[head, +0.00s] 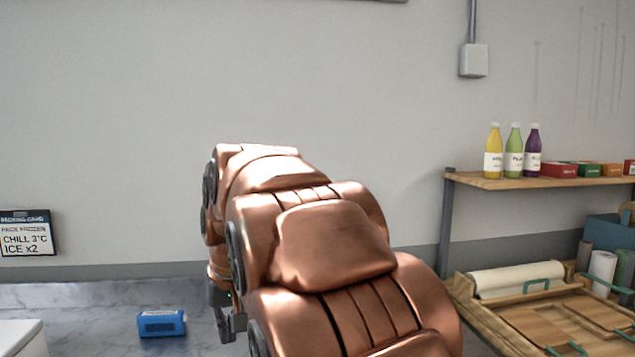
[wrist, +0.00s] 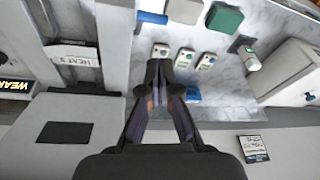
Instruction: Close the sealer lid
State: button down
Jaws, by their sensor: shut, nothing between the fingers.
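In the wrist view, a pale machine with a "HEAT 3" label (wrist: 75,53) stands at the left; it looks like the sealer. A light grey panel with a dark rectangle (wrist: 65,133) shows below it. It may be the raised lid, but I cannot tell for sure. My gripper (wrist: 160,66) is shut and empty, its fingertips together to the right of the machine, over the marble counter. I cannot see contact with the machine.
A blue pack (head: 162,322) lies on the counter (head: 85,312). Several small items, including a green block (wrist: 224,19), lie beyond my fingertips. A white box (wrist: 287,72) stands at the right. A wall sign (head: 27,232) and a shelf (head: 545,181) with bottles flank my arm.

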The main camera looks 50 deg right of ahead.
jog(key=w+d+r+m+t+h+p, duration=0.15)
jog(key=w+d+r, duration=0.25)
jog(key=d+r, duration=0.4)
jog(key=w+d+r+m+t+h, duration=0.1)
jog(key=w+d+r+t, duration=0.1)
jog(key=w+d+r, duration=0.45)
jog(key=s+d+r+t+h+p, duration=0.2)
jog(key=s+d+r+h, duration=0.15)
jog(key=d+r, duration=1.15)
jog(key=shift+m+g, duration=0.25)
jog(key=shift+m, duration=0.1)
jog(key=shift+w+d+f+b, duration=0.3)
jog(key=shift+w+d+f, duration=0.3)
jog(key=shift+f, duration=1.15)
jog(key=shift+w+d+f+b, duration=0.4)
jog(key=shift+d+f, duration=0.45)
jog(key=shift+f, duration=0.9)
jog(key=shift+w+d+f+b, duration=0.25)
jog(key=shift+w+d+f, duration=0.4)
jog(key=shift+f, duration=1.1)
jog(key=shift+s, duration=0.15)
jog(key=shift+s+f+b, duration=0.1)
jog(key=shift+f+b, duration=0.05)
jog(key=shift+b, duration=0.2)
